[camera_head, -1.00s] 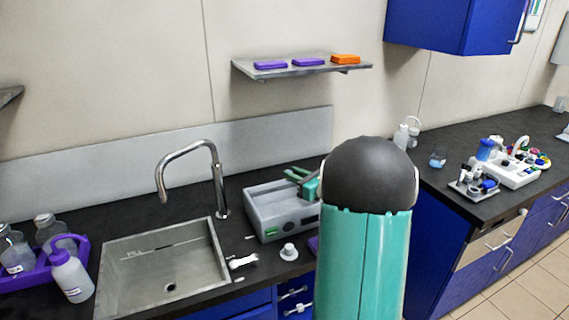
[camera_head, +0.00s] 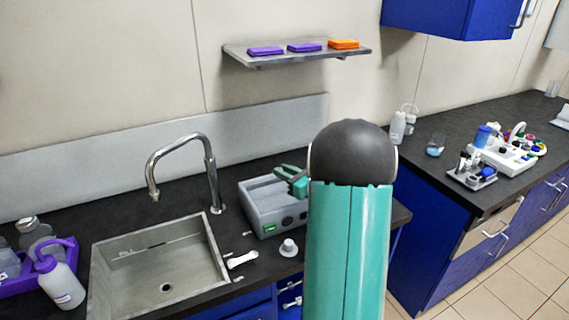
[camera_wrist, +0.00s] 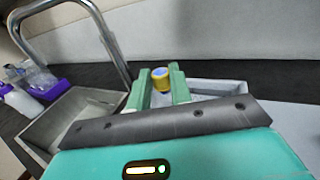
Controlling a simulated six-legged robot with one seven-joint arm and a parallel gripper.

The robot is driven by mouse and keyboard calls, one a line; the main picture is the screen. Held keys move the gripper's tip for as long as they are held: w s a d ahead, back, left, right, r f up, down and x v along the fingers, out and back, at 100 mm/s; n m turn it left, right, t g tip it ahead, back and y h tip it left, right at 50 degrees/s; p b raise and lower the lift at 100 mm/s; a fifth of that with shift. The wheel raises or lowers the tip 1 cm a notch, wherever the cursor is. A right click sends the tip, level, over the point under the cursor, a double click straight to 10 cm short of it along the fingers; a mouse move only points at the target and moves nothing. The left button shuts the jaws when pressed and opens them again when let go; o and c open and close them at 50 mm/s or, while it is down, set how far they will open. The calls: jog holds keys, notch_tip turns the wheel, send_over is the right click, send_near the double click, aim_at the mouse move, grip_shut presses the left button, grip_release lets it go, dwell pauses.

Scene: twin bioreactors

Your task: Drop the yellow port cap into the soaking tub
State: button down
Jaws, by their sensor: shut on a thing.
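The yellow port cap (camera_wrist: 161,80), with a blue-grey top, is between the two green fingers of my gripper (camera_wrist: 160,72), which is shut on it. The tub's pale rim also shows behind and right of the fingers in the wrist view (camera_wrist: 222,84). The cap cannot be made out in the head view. My arm hides the tub's right side.
A sink (camera_head: 215,262) with a curved tap (camera_head: 212,175) lies left of the tub. A white cap-like piece (camera_head: 288,247) and a small white part (camera_head: 243,260) lie in front. A purple caddy with bottles (camera_head: 20,283) stands far left. A shelf (camera_head: 300,54) hangs above.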

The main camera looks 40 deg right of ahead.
jog(key=shift+s+f, duration=0.3)
jog(key=shift+f, duration=0.45)
jog(key=c, duration=1.2)
grip_release()
jog(key=shift+w, duration=0.15)
jog(key=s, duration=0.4)
jog(key=s+d, duration=0.1)
jog(key=s, duration=0.8)
jog(key=shift+s+d+r, duration=0.2)
jog(key=shift+s+r, duration=0.1)
jog(key=shift+s, duration=0.1)
